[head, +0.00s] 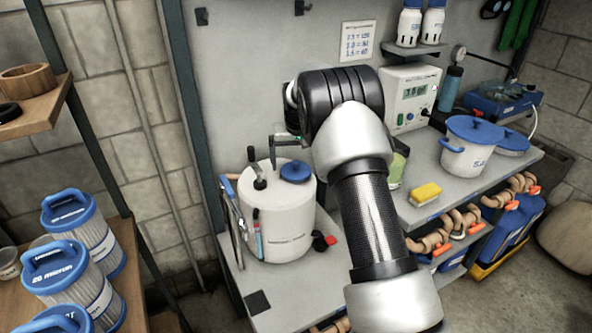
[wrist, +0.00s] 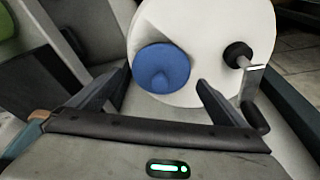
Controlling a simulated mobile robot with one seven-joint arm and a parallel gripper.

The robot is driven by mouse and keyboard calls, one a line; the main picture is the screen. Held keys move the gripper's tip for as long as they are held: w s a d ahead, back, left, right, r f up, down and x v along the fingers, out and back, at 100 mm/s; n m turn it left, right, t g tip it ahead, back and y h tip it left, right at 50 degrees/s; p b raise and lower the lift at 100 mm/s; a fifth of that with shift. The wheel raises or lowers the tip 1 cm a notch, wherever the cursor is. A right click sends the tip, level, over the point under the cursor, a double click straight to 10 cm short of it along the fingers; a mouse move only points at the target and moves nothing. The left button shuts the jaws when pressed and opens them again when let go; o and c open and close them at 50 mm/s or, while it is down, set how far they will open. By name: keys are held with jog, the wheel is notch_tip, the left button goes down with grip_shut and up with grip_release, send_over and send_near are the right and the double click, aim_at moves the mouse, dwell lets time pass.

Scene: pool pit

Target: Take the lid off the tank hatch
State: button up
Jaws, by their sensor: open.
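The tank (head: 275,222) is a white cylinder standing on the grey bench. A round blue lid (head: 295,171) with a small raised knob lies on its top, toward the right; I cannot see the hatch under it. In the wrist view the lid (wrist: 162,68) shows ahead of my gripper (wrist: 161,76), between the two fingers in the picture. The fingers are spread wide and hold nothing. In the head view my gripper is largely hidden by my arm, above the tank top and the lid. I cannot tell the exact gap to the lid.
A crank with a black knob (head: 259,184) stands on the tank top; in the wrist view the crank (wrist: 252,84) is close to the right finger. A yellow sponge (head: 425,194) and a white pot (head: 466,148) with a blue lid stand on the right bench. Blue-capped filters (head: 83,228) stand left.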

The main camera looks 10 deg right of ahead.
jog(key=shift+w+f, duration=0.1)
jog(key=shift+f, duration=0.2)
jog(key=c, duration=1.1)
